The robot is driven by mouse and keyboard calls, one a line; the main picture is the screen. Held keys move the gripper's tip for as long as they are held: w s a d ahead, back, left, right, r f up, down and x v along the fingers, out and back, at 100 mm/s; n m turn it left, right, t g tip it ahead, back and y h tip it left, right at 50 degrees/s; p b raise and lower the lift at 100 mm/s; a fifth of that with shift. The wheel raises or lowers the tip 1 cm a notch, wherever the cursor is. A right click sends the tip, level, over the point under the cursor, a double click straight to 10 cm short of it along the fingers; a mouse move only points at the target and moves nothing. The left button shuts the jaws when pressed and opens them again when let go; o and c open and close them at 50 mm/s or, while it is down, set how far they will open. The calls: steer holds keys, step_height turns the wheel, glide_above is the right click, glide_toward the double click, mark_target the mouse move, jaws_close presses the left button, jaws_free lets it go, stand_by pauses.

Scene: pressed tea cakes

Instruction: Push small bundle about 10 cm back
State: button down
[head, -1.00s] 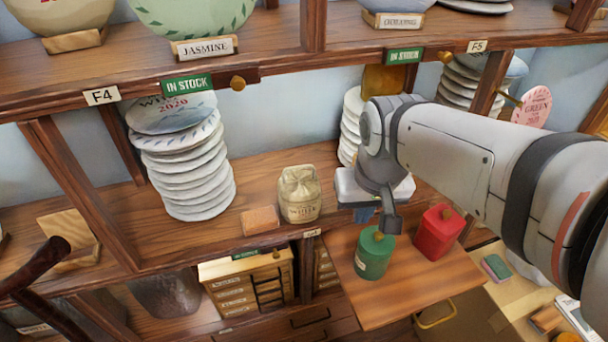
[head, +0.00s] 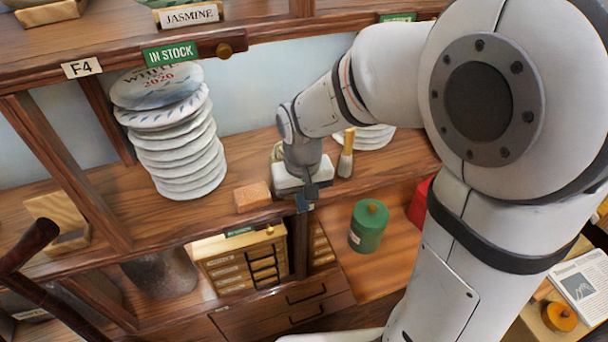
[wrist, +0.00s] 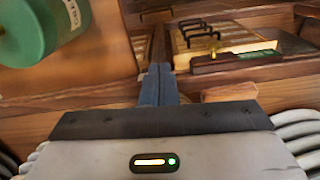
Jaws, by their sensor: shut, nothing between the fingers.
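The small bundle, a tan wrapped packet, is on the middle shelf and mostly hidden behind my gripper. Only a tan sliver that seems to be its edge (head: 277,152) shows in the head view. My gripper (head: 304,204) points down at the shelf's front edge, in front of the bundle; its fingers are closed together and empty. They also show in the wrist view (wrist: 158,85), where I cannot make out the bundle. Whether the gripper touches the bundle cannot be told.
A small orange-brown block (head: 253,197) lies just left of my gripper. A tall stack of white cakes (head: 180,150) stands further left. A brush-like item (head: 346,155) and another white stack (head: 372,137) are to the right. A green canister (head: 369,226) stands lower on a wooden surface.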

steer(key=shift+w+a+f+p, duration=0.2)
steer(key=shift+w+p, duration=0.1)
steer(key=shift+w, duration=0.7)
steer(key=shift+w+a+f+p, duration=0.1)
steer(key=shift+w+a+p, duration=0.15)
steer(key=shift+w, duration=0.75)
